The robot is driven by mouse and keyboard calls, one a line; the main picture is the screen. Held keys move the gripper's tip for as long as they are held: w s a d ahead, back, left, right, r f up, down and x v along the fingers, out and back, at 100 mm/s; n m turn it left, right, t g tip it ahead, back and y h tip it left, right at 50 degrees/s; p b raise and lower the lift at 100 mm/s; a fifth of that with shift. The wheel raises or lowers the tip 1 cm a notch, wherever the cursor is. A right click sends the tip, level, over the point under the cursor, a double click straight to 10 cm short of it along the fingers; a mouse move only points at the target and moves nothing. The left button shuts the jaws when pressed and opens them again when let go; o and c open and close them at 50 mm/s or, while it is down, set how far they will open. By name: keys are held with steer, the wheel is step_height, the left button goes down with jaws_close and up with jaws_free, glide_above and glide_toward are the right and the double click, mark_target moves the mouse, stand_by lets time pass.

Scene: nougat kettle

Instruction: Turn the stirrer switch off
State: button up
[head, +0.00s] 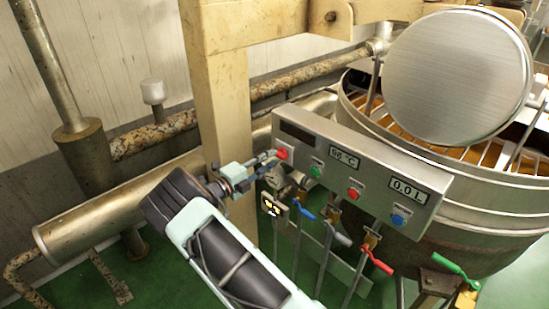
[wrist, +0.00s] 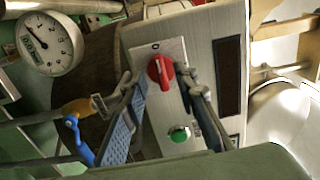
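The stirrer switch is probably the red rotary knob (wrist: 160,72) on a light plate on the metal control panel. In the head view the red knob (head: 282,154) is at the panel's left end. A white mark on the knob runs roughly toward a small dark mark on the plate above it; I cannot read the setting surely. My gripper (wrist: 160,82) is open, with one finger on each side of the knob and visible gaps between. In the head view my gripper (head: 268,159) reaches the panel's left end. Contact with the panel cannot be told.
A green button (wrist: 180,133) sits near the knob, between the fingers. The control panel (head: 335,141) also carries displays, a red button (head: 354,193) and a blue button (head: 398,220). Coloured valve levers stand below it. The large kettle (head: 480,235) is behind; a beige post (head: 224,110) stands left.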

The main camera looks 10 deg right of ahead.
steer(key=v, duration=0.9)
